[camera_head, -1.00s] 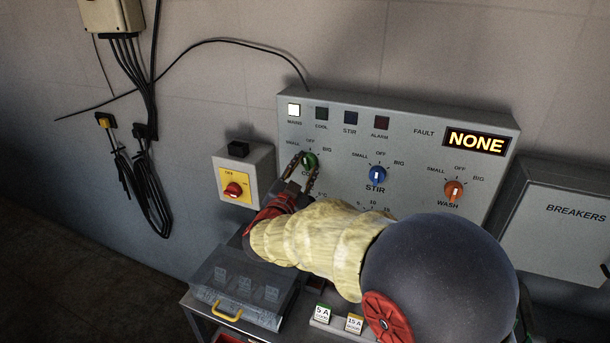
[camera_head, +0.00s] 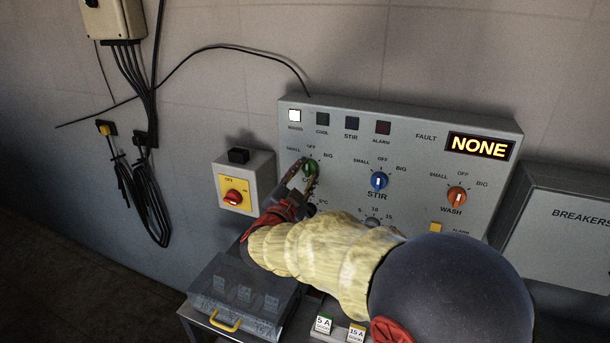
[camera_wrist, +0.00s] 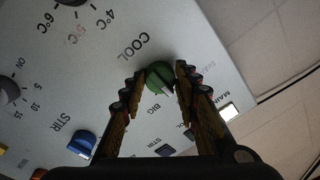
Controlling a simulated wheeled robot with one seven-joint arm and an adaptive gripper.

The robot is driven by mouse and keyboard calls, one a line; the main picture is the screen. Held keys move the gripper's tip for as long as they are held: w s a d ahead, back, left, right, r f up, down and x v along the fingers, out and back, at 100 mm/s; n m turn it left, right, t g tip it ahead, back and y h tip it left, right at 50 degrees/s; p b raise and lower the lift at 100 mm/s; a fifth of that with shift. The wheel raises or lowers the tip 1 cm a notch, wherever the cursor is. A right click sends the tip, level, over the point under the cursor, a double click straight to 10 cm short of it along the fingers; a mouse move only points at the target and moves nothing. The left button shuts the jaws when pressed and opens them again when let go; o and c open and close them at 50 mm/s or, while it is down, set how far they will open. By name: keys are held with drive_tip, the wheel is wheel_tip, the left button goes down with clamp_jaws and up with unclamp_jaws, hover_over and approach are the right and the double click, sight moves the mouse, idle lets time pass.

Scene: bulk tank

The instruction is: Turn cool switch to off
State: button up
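The cool switch is a green knob (camera_head: 311,167) at the left of the grey control panel. In the wrist view the knob (camera_wrist: 157,75) shows between my fingertips, its pale pointer aimed away from the COOL lettering, roughly on the OFF side. My gripper (camera_head: 306,174) is at the knob, its fingers apart on either side. In the wrist view my gripper (camera_wrist: 160,72) looks slightly wider than the knob; whether a fingertip touches it is hard to tell. The COOL lamp (camera_head: 322,118) is dark; the MAINS lamp (camera_head: 294,115) is lit white.
The blue STIR knob (camera_head: 379,181) and orange WASH knob (camera_head: 457,197) are to the right. A red-yellow switch box (camera_head: 244,181) stands close to the left. A clear-lidded box (camera_head: 243,290) lies below my arm. The fault display (camera_head: 480,145) reads NONE.

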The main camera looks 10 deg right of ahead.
drive_tip(key=o, duration=0.4)
drive_tip(key=v, duration=1.2)
